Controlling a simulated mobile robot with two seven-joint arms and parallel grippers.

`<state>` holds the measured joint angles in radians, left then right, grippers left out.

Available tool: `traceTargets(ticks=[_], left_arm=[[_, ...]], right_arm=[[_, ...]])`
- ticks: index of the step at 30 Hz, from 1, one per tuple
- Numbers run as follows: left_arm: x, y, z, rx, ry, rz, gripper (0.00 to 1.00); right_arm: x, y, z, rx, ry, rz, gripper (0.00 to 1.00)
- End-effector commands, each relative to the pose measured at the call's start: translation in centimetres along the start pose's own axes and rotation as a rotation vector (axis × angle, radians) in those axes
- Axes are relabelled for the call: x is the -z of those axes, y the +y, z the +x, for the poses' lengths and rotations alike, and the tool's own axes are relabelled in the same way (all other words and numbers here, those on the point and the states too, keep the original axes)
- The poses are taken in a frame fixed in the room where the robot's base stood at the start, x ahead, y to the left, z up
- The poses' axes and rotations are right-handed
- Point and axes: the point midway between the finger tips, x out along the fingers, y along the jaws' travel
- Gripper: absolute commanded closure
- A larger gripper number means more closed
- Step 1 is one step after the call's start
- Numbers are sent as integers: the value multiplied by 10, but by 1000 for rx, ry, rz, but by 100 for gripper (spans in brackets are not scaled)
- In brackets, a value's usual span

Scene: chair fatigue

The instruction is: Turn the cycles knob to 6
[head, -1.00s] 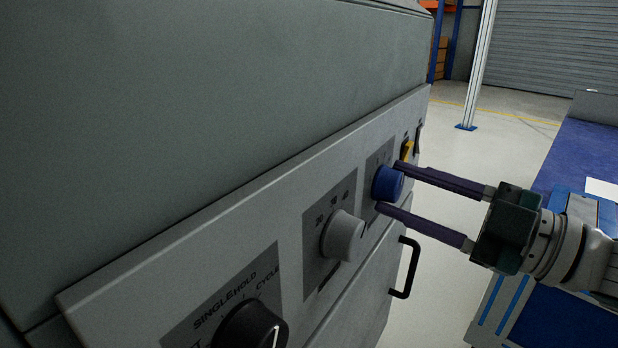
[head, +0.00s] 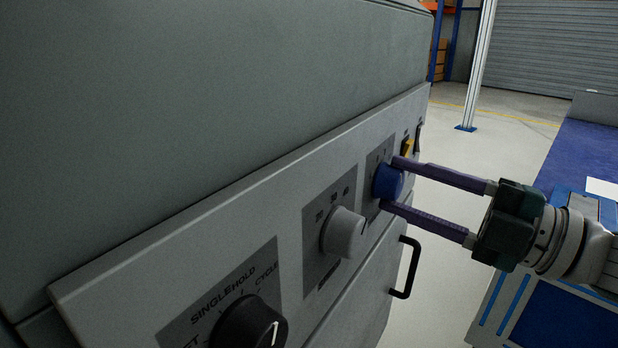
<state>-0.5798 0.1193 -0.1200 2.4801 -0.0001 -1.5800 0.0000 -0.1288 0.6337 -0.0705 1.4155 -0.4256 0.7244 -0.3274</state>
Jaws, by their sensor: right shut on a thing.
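A blue knob (head: 387,182) sits on a dark plate near the right end of the grey control panel. Its scale marks are too small to read. My right gripper (head: 394,184) comes in from the right with its two long purple fingers shut on the blue knob, one above and one below. To the left on the panel are a grey knob (head: 343,232) and a large black knob (head: 247,324) with a white pointer line, under the words SINGLE, HOLD and CYCLE. My left gripper does not show.
A yellow switch (head: 407,147) sits just beyond the blue knob. A black handle (head: 405,268) sticks out below the panel. A blue-topped table (head: 590,150) stands at the right. Open floor (head: 460,190) lies between the machine and the table.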

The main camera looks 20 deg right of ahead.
Motion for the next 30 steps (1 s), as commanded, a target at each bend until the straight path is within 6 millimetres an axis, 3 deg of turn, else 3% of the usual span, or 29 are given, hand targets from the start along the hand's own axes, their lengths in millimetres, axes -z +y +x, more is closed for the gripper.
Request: traceTargets(ticks=[9, 10, 17, 26, 30], left_arm=[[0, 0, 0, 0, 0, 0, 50], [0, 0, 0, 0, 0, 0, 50], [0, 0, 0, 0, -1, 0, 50], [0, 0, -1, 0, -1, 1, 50], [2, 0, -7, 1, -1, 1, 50]], right_arm=[[0, 0, 0, -1, 0, 0, 100], [0, 0, 0, -1, 0, 0, 48], [0, 0, 0, -1, 0, 1, 22], [0, 0, -2, 1, 0, 2, 21], [0, 1, -19, 4, -2, 3, 21]])
